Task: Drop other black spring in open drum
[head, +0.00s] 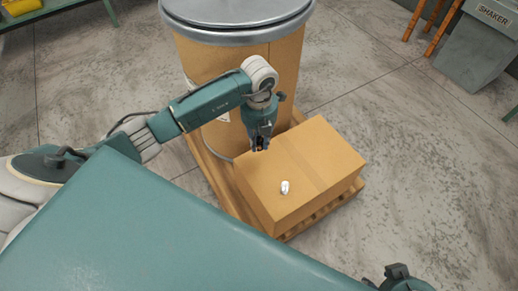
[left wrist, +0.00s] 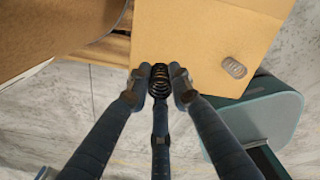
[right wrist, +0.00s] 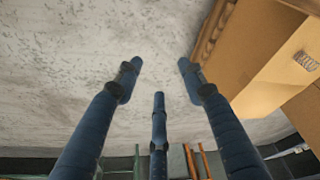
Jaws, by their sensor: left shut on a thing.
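My left gripper (head: 260,146) is shut on a black spring (left wrist: 159,78), at the far left part of a cardboard box's top. I cannot tell whether the spring touches the box. In the head view the fingers mostly hide the spring. A cardboard drum (head: 285,68) with a grey metal rim stands behind the box; a flat grey surface, seemingly a lid, covers its top. No open drum can be made out. My right gripper (right wrist: 157,80) is open and empty over the floor, right of the box; only part shows at the head view's bottom edge.
The closed cardboard box (head: 310,165) stands on a wooden pallet (head: 213,171) beside the drum. A silver spring (head: 285,187) lies on the box. A grey bin marked SHAKER (head: 475,50) stands at the upper right. The floor right of the box is clear.

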